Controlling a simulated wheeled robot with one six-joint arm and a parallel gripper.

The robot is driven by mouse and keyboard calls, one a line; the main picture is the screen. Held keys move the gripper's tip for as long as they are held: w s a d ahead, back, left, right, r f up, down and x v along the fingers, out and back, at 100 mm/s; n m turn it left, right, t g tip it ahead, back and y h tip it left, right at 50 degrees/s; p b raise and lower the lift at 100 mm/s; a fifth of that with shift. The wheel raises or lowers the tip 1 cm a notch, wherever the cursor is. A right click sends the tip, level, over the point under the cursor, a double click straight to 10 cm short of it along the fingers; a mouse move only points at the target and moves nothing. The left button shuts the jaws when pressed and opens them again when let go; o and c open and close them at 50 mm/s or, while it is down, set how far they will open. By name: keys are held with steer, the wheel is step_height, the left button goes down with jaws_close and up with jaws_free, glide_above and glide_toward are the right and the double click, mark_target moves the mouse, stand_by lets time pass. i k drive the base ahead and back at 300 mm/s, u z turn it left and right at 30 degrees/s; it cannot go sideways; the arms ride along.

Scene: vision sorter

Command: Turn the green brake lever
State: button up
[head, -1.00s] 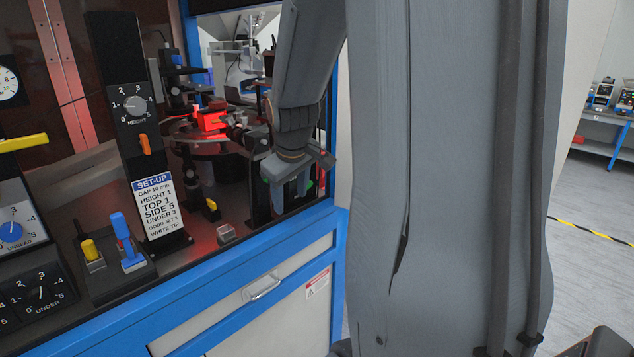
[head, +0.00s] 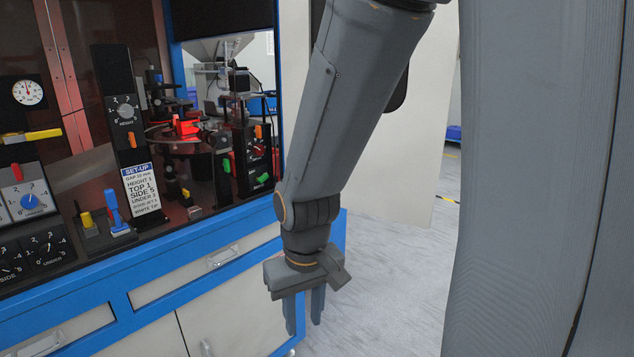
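Two small green parts show on the black units at the right end of the machine: one upright at the left (head: 227,165) and one lower on the right-hand panel (head: 263,178). I cannot tell which is the brake lever; both are small in the head view. My gripper (head: 304,325) hangs with its fingers pointing down, in front of the cabinet's right end, to the right of and lower in the picture than both green parts. The two fingers are apart with nothing between them. Nothing touches the green parts.
An orange lever (head: 258,131) and a red knob (head: 258,152) sit above the right-hand green part. The blue-edged cabinet (head: 215,257) runs below. Grey floor (head: 400,250) is open at right.

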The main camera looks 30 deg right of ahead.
mark_target(264, 176)
steer(key=z, duration=0.05)
steer(key=k, duration=0.45)
steer(key=z, duration=0.9)
steer(key=i, duration=0.9)
steer(key=u, duration=0.5)
steer(key=i, duration=0.6)
steer(key=u, duration=0.6)
